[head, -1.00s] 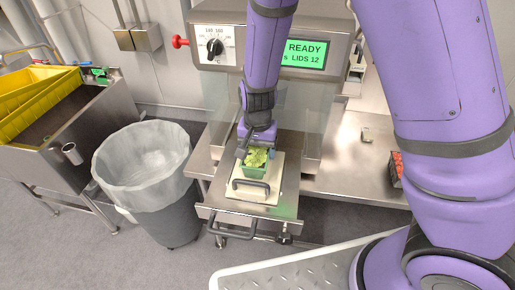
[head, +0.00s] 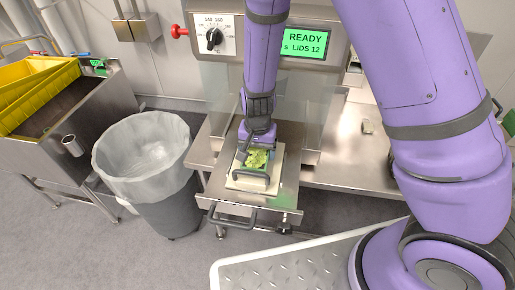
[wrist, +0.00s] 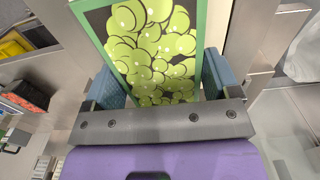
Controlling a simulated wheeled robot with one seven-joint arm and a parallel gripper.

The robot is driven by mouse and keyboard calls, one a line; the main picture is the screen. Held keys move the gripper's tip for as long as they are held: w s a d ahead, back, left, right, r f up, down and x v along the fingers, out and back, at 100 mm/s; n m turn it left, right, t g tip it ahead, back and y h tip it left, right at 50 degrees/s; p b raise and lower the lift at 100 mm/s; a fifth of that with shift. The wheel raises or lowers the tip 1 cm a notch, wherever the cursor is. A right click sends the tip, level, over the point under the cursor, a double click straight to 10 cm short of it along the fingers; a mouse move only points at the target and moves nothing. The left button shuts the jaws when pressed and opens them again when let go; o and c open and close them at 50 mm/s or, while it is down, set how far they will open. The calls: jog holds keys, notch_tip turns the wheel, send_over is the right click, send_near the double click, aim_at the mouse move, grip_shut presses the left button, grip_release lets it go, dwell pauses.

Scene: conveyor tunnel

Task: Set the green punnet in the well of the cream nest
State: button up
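The green punnet (head: 257,159), filled with light green grapes, is at the cream nest (head: 239,184) on the steel pull-out shelf below the machine. In the wrist view the punnet (wrist: 150,55) lies between the two blue-grey finger pads of my gripper (wrist: 160,82), one against each side. My gripper (head: 256,150) points down from above and is shut on the punnet. The punnet sits low over the nest's middle, behind the nest's dark handle. Its base and the well are hidden, so I cannot tell whether it rests on the bottom.
The machine's screen (head: 303,41) reads READY, LIDS 12. A lined grey bin (head: 160,190) stands left of the shelf. A steel table with yellow crates (head: 40,92) is farther left.

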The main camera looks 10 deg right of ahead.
aim_at(257, 150)
jog(key=shift+o, duration=1.2)
jog(key=shift+r, duration=0.1)
notch_tip(257, 150, up, 11)
jog(key=shift+f, duration=0.2)
dwell(0.9)
